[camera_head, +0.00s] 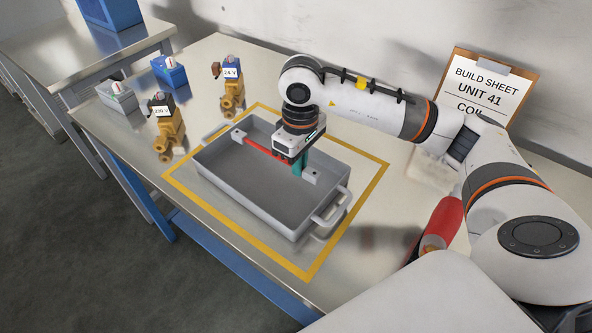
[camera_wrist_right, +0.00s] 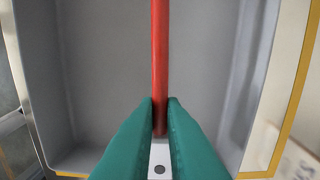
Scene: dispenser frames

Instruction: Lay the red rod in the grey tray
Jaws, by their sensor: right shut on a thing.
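The red rod (camera_head: 262,149) is in my right gripper (camera_head: 298,166), over the grey tray (camera_head: 237,198) near its back wall. The gripper's green fingers point down and are shut on the rod near one end. In the right wrist view the rod (camera_wrist_right: 160,60) runs away from between the green fingertips (camera_wrist_right: 160,103). Its near end lies by a pale tab with a hole (camera_wrist_right: 160,158). Another pale tab (camera_head: 239,136) is near the rod's far end. I cannot tell whether the rod touches the tabs or tray. My left gripper is not in view.
The tray stands inside a yellow outline (camera_head: 345,221) on the metal table. Brass valves with a 24 V coil (camera_head: 231,72) and a 230 V coil (camera_head: 161,110), a blue block (camera_head: 169,70) and a grey block (camera_head: 118,97) stand left. A clipboard (camera_head: 486,88) leans at the wall.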

